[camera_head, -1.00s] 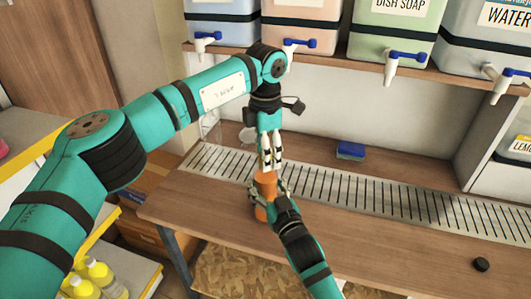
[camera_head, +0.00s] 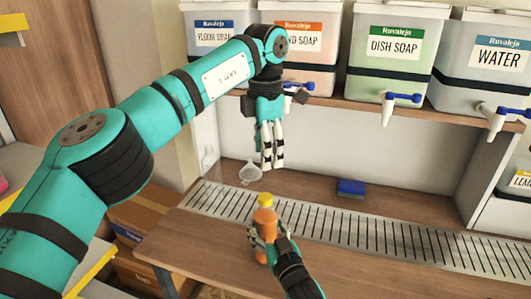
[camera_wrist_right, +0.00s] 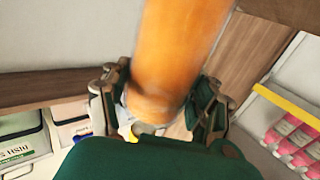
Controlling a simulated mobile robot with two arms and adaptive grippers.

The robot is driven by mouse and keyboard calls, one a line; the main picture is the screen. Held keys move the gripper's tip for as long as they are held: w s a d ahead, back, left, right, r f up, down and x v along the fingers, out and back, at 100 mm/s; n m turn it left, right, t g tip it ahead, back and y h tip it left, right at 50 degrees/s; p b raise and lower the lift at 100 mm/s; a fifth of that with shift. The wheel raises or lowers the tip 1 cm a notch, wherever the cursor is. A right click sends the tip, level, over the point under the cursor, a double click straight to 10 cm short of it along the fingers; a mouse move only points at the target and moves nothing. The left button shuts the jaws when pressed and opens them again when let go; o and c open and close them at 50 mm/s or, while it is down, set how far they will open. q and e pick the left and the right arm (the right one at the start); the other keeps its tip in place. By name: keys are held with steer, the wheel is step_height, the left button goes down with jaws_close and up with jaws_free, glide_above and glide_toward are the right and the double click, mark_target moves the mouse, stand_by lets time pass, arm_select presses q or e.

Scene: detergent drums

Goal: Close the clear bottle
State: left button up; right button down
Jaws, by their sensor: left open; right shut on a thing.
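The clear bottle (camera_head: 264,224) looks orange and stands upright over the wooden counter. A yellow cap (camera_head: 265,199) sits on its top; how tightly it is on cannot be told. My right gripper (camera_head: 262,232) is shut around the bottle's body. In the right wrist view the bottle (camera_wrist_right: 180,45) appears as a large blurred orange cylinder between the fingers. My left gripper (camera_head: 272,164) is open and empty, pointing down above the bottle and apart from the cap. Whether the bottle's base touches the counter is hard to see.
A metal drain grate (camera_head: 350,228) runs along the counter (camera_head: 380,270). A clear funnel (camera_head: 250,172) and a blue sponge (camera_head: 351,187) lie behind it. Drums with taps stand on the shelf (camera_head: 350,103) above, near my left gripper. The counter's right side is clear.

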steer(key=shift+c, duration=1.1)
jaws_free()
steer(key=v, duration=1.2)
steer(key=shift+f, duration=0.15)
